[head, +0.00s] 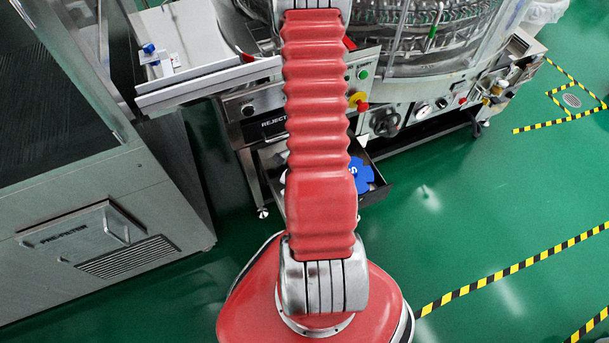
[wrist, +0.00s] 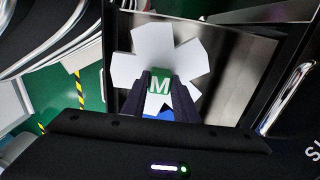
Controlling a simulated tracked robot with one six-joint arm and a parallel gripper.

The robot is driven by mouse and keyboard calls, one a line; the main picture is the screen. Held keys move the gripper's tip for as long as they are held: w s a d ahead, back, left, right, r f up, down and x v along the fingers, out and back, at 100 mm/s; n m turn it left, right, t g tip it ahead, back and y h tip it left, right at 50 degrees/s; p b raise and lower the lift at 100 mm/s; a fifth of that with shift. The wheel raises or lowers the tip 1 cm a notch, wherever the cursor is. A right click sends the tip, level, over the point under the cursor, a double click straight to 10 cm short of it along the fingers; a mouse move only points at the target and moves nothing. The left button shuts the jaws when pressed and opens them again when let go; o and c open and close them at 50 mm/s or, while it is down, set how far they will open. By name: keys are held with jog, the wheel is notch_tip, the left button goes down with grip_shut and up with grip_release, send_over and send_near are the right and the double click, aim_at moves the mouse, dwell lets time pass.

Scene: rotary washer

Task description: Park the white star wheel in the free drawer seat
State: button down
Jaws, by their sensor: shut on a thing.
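The white star wheel (wrist: 152,45) is in the wrist view, with blunt arms and a green hub marked with a white M. My gripper (wrist: 165,84) is shut on its hub. The open drawer (wrist: 236,75) lies beneath or behind the wheel, with a bare metal floor and dark walls; whether the wheel touches it I cannot tell. A piece of blue shows below the hub. In the head view the drawer (head: 377,190) juts out under the machine with a blue star wheel (head: 359,176) inside. My arm hides my gripper, the white wheel and most of the drawer there.
A grey cabinet (head: 120,215) stands left of the drawer. The rotary washer (head: 420,60) with its knobs and gauge stands behind. A pale chute (head: 205,82) sticks out above the drawer. Green floor (head: 480,200) is clear on the right, with striped tape lines.

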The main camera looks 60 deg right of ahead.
jog(key=shift+f, duration=0.1)
jog(key=shift+f, duration=3.65)
jog(key=c, duration=1.3)
grip_release()
jog(key=shift+c, duration=0.2)
jog(key=shift+r, duration=0.1)
jog(key=shift+w+r, duration=0.15)
jog(key=shift+r, duration=6.6)
